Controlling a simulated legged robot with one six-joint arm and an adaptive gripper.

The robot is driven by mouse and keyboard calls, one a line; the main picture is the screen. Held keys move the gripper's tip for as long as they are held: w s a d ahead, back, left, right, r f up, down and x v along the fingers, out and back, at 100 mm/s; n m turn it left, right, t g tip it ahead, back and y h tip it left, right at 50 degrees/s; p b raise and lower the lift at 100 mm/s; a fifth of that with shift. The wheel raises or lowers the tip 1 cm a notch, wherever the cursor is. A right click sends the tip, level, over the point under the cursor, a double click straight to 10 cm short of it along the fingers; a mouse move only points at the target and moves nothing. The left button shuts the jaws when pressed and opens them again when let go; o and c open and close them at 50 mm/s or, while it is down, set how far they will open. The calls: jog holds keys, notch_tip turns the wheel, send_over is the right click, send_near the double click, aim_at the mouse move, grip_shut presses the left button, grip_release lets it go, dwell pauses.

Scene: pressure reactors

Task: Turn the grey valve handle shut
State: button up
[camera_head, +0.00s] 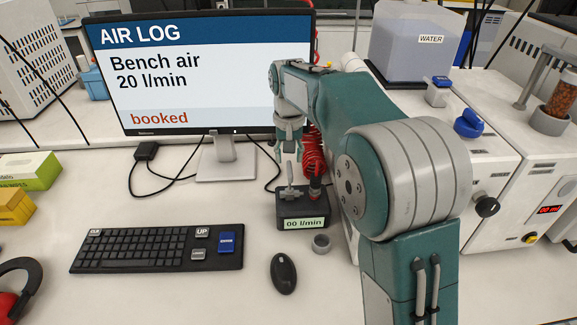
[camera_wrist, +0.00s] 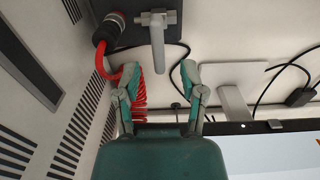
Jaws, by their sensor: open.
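The grey valve handle (camera_head: 290,181) stands on a small black box (camera_head: 289,209) whose front label reads "00 l/min". In the wrist view the handle (camera_wrist: 157,42) is a pale grey lever, its free end pointing toward my gripper. My gripper (camera_head: 289,153) is above the box, fingers pointing down.
A red coiled hose (camera_head: 313,153) runs close beside the handle to a red and black fitting (camera_wrist: 108,30). The monitor (camera_head: 200,75) reads "AIR LOG, Bench air 20 l/min, booked". A keyboard (camera_head: 157,250), a mouse (camera_head: 283,273) and a grey ring (camera_head: 321,243) lie in front.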

aim_at(289, 167)
notch_tip(289, 167, up, 8)
jog(key=shift+f, duration=0.15)
dwell(0.3)
jog(key=s+d+r+t, duration=0.1)
jog(key=s+d+r, duration=0.25)
jog(key=s, duration=0.35)
jog(key=s+d+f+t, duration=0.1)
jog(key=s+d+f, duration=0.1)
jog(key=s, duration=0.5)
jog(key=s+d+f+t, duration=0.2)
jog(key=s+d+f, duration=0.1)
jog(key=s, duration=0.5)
jog(key=s+d+f+t, duration=0.1)
jog(key=s+d+f, duration=0.1)
jog(key=s, duration=0.6)
jog(key=shift+d+f+t, duration=0.3)
jog(key=shift+d+f, duration=0.05)
jog(key=shift+f, duration=0.25)
jog(key=shift+s, duration=0.1)
